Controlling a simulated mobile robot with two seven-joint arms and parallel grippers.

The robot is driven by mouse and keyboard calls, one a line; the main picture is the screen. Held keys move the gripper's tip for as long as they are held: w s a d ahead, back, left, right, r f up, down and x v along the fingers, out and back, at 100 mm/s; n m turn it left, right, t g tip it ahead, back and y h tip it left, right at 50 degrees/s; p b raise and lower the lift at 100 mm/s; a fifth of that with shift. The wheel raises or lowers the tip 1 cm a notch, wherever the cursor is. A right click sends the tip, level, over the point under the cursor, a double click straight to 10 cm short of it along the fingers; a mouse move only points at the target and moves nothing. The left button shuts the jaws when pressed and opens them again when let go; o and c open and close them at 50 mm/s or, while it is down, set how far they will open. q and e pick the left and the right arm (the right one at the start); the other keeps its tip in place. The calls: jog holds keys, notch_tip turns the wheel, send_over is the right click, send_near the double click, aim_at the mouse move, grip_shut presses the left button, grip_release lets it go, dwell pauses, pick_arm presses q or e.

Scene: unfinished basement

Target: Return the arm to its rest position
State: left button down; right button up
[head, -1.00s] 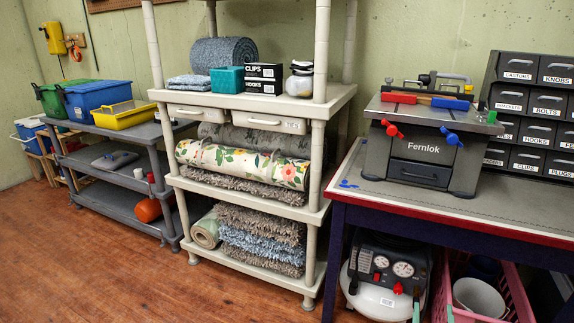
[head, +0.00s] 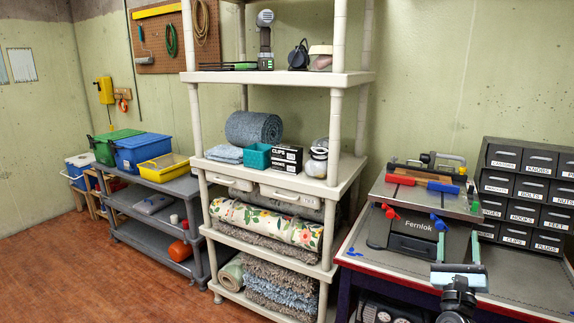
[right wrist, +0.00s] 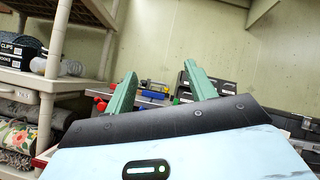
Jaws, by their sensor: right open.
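My right gripper (head: 458,246) is at the lower right of the head view, in front of the bench-top machine marked Fernlok (head: 408,229). Its two green fingers point up and stand apart with nothing between them. The right wrist view also shows the open fingers (right wrist: 160,72), spread above the pale blue and black gripper body. Part of my right arm shows below the gripper in the head view. My left gripper is in neither view.
The workbench (head: 520,285) holds the machine and dark labelled drawers (head: 525,192). A cream shelf unit (head: 345,180) with rugs and boxes stands left of it. A grey shelf (head: 180,188) with bins is further left. The brown floor (head: 80,270) is clear at lower left.

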jog(key=w+a+f+n+g+y, duration=0.25)
jog(key=f+n+y, duration=0.35)
jog(key=n, duration=1)
jog(key=w+a+f+n+g+y, duration=0.3)
jog(key=f+n, duration=0.5)
jog(key=n, duration=0.8)
jog(key=s+a+f+n+g, duration=0.4)
jog(key=s+f+n, duration=0.3)
jog(key=s+f, duration=0.4)
jog(key=s+a+f+g+y, duration=0.1)
jog(key=s+a+f, duration=0.25)
jog(key=s, duration=0.45)
jog(key=s+a+f+m+g+y, duration=0.1)
jog(key=s+a+f, duration=0.2)
jog(key=s+f, duration=0.3)
jog(key=s+a+f+g+y, duration=0.1)
jog(key=s+a+f, duration=0.2)
jog(key=s, duration=0.6)
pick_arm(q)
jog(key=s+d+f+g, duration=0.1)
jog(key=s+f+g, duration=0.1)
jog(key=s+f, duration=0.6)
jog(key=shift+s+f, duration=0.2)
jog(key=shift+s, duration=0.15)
pick_arm(e)
jog(key=s+a+g, duration=0.1)
jog(key=s+a, duration=0.3)
jog(key=s, duration=0.9)
jog(key=shift+s+m, duration=0.2)
jog(key=shift+m, duration=0.2)
